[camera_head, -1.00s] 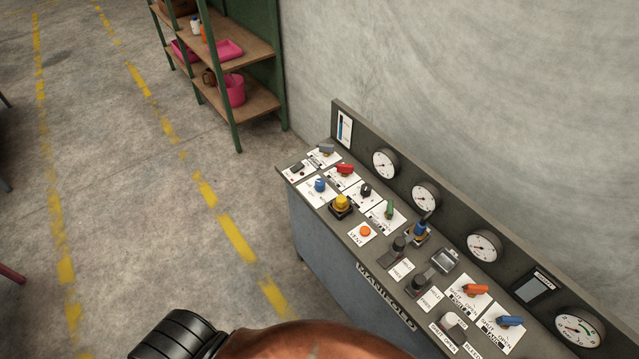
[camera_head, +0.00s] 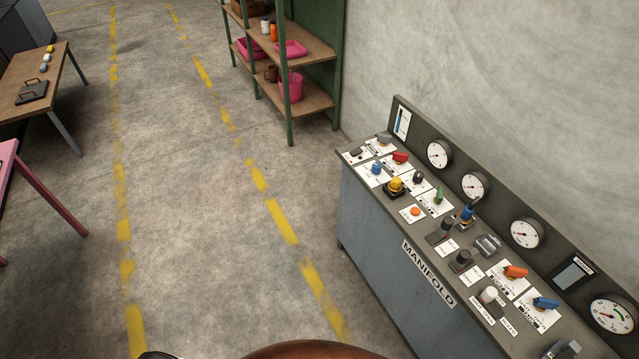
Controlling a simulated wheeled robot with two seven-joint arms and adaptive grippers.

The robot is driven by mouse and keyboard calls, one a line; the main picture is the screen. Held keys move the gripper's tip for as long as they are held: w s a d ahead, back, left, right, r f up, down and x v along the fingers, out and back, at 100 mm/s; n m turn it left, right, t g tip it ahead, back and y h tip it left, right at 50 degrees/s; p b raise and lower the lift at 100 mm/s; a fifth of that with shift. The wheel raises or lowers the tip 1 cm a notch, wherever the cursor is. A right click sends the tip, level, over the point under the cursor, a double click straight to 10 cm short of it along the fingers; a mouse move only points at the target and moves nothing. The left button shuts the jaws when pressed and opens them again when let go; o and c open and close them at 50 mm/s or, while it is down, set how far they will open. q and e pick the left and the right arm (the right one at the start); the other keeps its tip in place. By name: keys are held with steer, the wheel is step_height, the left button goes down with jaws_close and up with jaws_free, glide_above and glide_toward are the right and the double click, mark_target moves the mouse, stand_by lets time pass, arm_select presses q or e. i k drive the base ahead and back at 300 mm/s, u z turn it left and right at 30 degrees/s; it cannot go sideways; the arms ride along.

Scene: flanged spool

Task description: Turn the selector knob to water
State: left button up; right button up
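The manifold panel (camera_head: 352,168) stands at the right against the wall, with many knobs and levers on its sloped top. These include a blue knob (camera_head: 376,168), a red lever (camera_head: 401,157), a small black knob (camera_head: 418,177), a green lever (camera_head: 438,196), an orange lever (camera_head: 515,271) and a blue lever (camera_head: 545,303). The small labels are too blurred to read, so I cannot tell which one is the selector or where water is marked. Neither gripper is in view. Nothing touches the controls.
A yellow push button (camera_head: 396,184), an orange button (camera_head: 415,211) and round gauges (camera_head: 438,154) are on the panel. A green shelf (camera_head: 290,110) stands behind it. A wooden table (camera_head: 30,82) and a pink table (camera_head: 42,190) are at left. The floor between is clear.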

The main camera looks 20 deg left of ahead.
mark_target(377, 169)
steer(key=z, duration=0.5)
steer(key=k, duration=0.25)
steer(key=u, duration=1.85)
steer(key=i, duration=1.05)
steer(key=z, duration=0.4)
steer(key=i, duration=1)
steer(key=z, duration=0.65)
